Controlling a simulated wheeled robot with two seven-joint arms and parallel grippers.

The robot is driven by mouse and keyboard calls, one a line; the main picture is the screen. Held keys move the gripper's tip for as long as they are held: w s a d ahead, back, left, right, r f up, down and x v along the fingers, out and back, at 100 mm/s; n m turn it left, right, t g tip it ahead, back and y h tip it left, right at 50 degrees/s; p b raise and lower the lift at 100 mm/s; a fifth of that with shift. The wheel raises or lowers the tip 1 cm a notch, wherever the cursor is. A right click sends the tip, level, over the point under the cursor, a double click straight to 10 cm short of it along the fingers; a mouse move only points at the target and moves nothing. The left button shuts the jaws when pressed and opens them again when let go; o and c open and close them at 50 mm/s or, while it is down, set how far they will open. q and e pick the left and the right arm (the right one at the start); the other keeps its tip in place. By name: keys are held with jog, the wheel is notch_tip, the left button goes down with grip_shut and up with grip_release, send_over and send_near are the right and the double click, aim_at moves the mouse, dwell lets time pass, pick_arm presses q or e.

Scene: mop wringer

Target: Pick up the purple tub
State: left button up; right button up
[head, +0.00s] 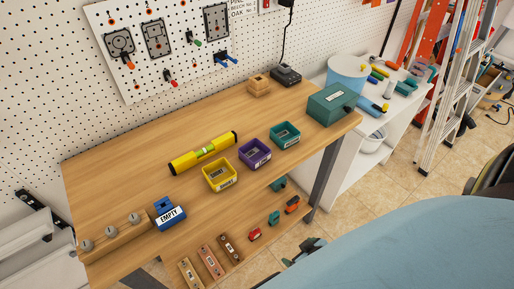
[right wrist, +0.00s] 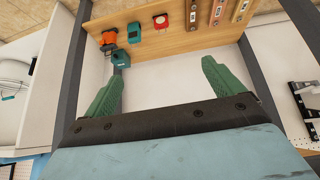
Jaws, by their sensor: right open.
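The purple tub (head: 254,155) stands upright on the wooden workbench (head: 130,150), between a yellow tub (head: 219,175) and a teal tub (head: 285,136). It holds something small and grey and has a white label on its front. My right gripper (head: 305,248) is low, in front of the bench and well apart from the tub, partly hidden by my blue arm. In the right wrist view its green fingers (right wrist: 162,90) are spread with nothing between them. The purple tub does not show in that view. My left gripper is not in view.
A yellow level (head: 203,152) lies behind the tubs, and a green box (head: 331,103) stands at the right end. A blue EMPTY holder (head: 169,214) is at the front left. A lower shelf (right wrist: 180,40) with several small items juts below the bench front.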

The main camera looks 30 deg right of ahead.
jog(key=w+d+r+t+p, duration=0.15)
jog(key=w+r, duration=0.35)
jog(key=r, duration=0.5)
jog(key=w+r+t+p, duration=0.1)
jog(key=w+r+t, duration=0.3)
jog(key=r, duration=0.6)
jog(key=n+t+y, duration=0.1)
jog(key=y, duration=0.1)
send_near(247, 146)
jog(key=shift+w+f, duration=0.15)
jog(key=shift+w, duration=0.35)
jog(key=shift+f+x, duration=0.1)
jog(key=shift+x, duration=1.3)
jog(key=shift+f+x, duration=0.15)
jog(key=shift+x, duration=1.2)
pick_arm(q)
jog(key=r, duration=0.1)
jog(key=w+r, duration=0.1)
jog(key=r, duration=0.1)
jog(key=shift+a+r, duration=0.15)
pick_arm(e)
jog(key=shift+s, duration=0.1)
jog(key=c, duration=1)
